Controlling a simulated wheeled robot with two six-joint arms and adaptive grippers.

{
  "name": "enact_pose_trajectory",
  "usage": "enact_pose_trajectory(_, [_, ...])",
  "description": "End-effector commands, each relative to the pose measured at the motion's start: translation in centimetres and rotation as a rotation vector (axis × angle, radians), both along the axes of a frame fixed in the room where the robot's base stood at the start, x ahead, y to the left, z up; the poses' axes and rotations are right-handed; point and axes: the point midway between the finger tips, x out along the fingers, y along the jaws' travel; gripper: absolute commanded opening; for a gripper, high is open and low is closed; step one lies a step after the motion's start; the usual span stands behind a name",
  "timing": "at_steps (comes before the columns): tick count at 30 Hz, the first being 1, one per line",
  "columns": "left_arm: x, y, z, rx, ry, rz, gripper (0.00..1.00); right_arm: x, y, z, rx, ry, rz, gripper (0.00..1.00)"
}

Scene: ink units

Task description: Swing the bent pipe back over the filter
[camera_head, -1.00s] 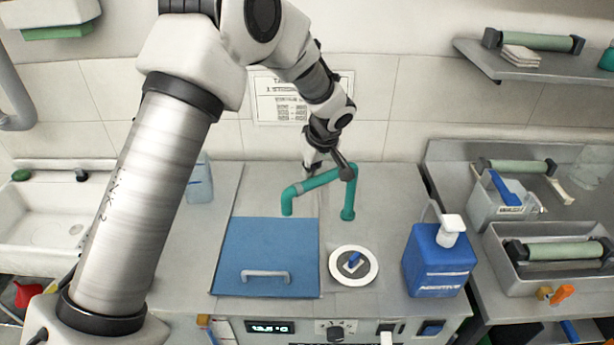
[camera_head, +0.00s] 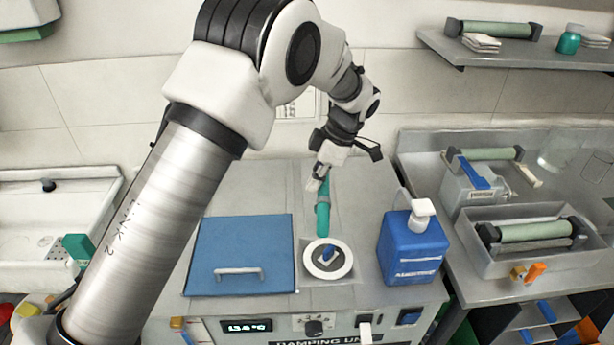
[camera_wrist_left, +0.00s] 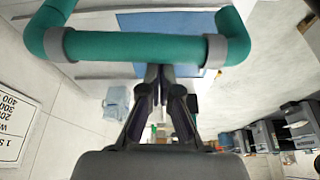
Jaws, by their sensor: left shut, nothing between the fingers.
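The teal bent pipe (camera_head: 323,215) runs front to back in the head view. Its lower visible end appears at the back edge of the filter, a white ring with a dark middle (camera_head: 345,268) and a small blue piece on it. I cannot tell how far the pipe overhangs the ring. My left gripper (camera_head: 318,184) is shut and empty, close against the pipe's far part, on its left in the head view. In the left wrist view the pipe (camera_wrist_left: 135,46) crosses above the closed fingers (camera_wrist_left: 160,76), with a grey collar near each bend. Contact is unclear. My right gripper is not in view.
A blue lid (camera_head: 245,235) with a handle lies left of the filter. A blue bottle with a white pump (camera_head: 412,245) stands close on the right. A grey tray (camera_head: 480,265) and a caddy (camera_head: 468,195) stand further right. A sink (camera_head: 50,220) is at left.

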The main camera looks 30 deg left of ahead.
Motion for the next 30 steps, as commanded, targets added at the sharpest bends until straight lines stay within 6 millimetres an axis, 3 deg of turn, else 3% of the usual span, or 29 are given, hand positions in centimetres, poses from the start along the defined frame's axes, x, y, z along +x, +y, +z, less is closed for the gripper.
enact_pose_trajectory(30, [0.26,-0.40,0.28,-0.002,-0.002,-0.011,0.00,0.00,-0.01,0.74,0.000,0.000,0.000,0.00])
